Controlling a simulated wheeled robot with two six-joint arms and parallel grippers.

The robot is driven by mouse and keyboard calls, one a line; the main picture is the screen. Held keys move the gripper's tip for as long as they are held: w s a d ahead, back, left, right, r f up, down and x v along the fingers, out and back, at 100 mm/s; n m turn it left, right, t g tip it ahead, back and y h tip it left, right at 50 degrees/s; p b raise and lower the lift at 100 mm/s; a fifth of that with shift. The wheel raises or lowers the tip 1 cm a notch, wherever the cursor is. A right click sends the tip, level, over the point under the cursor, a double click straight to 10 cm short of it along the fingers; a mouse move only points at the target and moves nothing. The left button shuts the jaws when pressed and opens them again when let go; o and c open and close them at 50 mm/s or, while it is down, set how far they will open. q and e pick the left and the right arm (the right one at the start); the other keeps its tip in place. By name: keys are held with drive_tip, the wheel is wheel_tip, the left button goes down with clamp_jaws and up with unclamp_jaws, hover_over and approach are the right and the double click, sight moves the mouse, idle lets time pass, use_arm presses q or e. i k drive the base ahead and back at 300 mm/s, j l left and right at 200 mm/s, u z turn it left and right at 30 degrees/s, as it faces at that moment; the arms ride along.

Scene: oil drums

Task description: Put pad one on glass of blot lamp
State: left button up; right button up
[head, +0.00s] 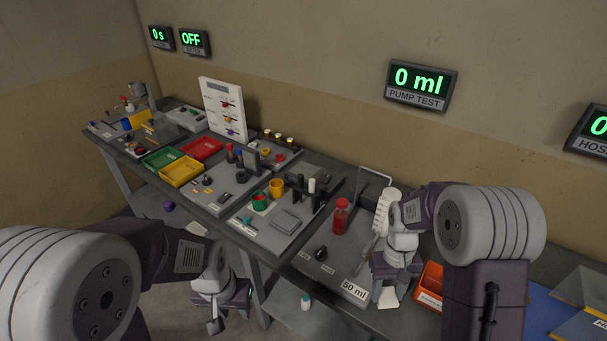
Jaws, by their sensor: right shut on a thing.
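My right gripper (384,275) is over the bench at the 50 ml station, pointing down and shut. A small pale flat piece (388,297) shows at its fingertips; I cannot tell whether it is pad one. My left gripper (214,322) hangs in front of the bench, apart from everything on it; its finger gap is not clear. I cannot surely pick out the blot lamp or its glass. A station in the middle has a grey square plate (287,221) and dark posts (312,190), one white-topped.
A red bottle (341,217) stands left of my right gripper. An orange bin (430,286) is close on its right. Green (163,160), yellow (182,171) and red trays lie further left. Green and yellow cups (277,186) stand mid-bench. Wall displays hang behind.

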sight(305, 169)
drive_tip(key=i+j+u, duration=0.15)
drive_tip(key=j, duration=0.25)
drive_tip(key=i+j+u, duration=0.1)
drive_tip(key=j, duration=0.25)
drive_tip(key=i+j+u, duration=0.15)
drive_tip(key=j, duration=0.2)
drive_tip(key=i+j+u, duration=0.1)
drive_tip(key=j, duration=0.25)
drive_tip(key=i+u, duration=0.15)
drive_tip(key=i, duration=0.2)
